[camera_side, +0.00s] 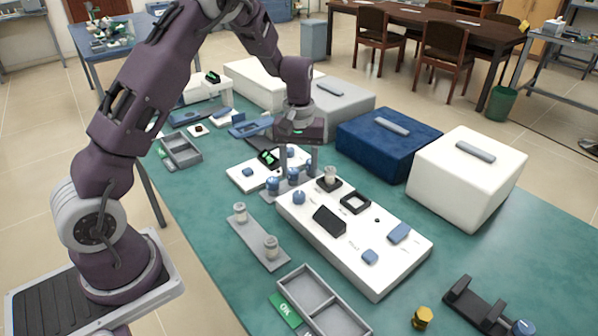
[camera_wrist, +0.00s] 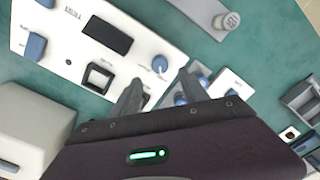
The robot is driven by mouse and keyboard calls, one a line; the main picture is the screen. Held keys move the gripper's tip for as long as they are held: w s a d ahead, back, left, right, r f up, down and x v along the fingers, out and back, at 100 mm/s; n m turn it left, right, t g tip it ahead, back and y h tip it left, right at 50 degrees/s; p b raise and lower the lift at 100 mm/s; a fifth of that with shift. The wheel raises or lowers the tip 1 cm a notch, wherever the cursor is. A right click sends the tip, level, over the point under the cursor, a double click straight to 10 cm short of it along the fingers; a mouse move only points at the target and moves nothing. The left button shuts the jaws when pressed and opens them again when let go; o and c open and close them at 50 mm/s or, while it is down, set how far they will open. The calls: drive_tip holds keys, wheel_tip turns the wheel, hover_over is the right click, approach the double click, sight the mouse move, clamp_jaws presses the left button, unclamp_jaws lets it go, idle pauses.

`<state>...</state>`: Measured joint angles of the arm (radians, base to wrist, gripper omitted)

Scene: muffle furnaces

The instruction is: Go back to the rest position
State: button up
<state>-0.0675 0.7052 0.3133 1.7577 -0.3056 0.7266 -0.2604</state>
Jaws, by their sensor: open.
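My gripper (camera_side: 298,172) hangs fingers down over the middle of the green table, just beyond the large white control panel (camera_side: 385,270). Its two fingers are apart with nothing seen between them. In the wrist view my gripper (camera_wrist: 160,82) also shows spread fingers, in front of the white panel and its blue knob (camera_wrist: 160,64). Blue knobs (camera_side: 272,183) stand near and partly behind the fingertips. Whether the fingers touch anything cannot be told.
White (camera_side: 470,195), blue (camera_side: 375,148) and grey (camera_side: 345,108) furnace boxes line the far side. A divided tray (camera_side: 303,290), a brass piece (camera_side: 422,318) and a dark rack (camera_side: 470,303) are in front.

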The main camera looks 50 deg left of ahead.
drive_tip(key=s+d+r+m+t, duration=0.2)
drive_tip(key=s+d+r, duration=0.3)
drive_tip(key=r, duration=0.4)
drive_tip(key=s+d+r+m+t, duration=0.1)
drive_tip(key=s+d+r+m, duration=0.25)
drive_tip(key=s+r, duration=0.45)
drive_tip(key=s+d+r+m+t, duration=0.1)
drive_tip(key=s+m, duration=0.1)
drive_tip(key=s, duration=0.5)
drive_tip(key=s+d+r+m+t, duration=0.1)
drive_tip(key=s+d+r, duration=0.1)
drive_tip(key=s, duration=0.5)
drive_tip(key=shift+s+m+t, duration=0.2)
drive_tip(key=shift+m+t, duration=0.1)
drive_tip(key=shift+m, duration=0.05)
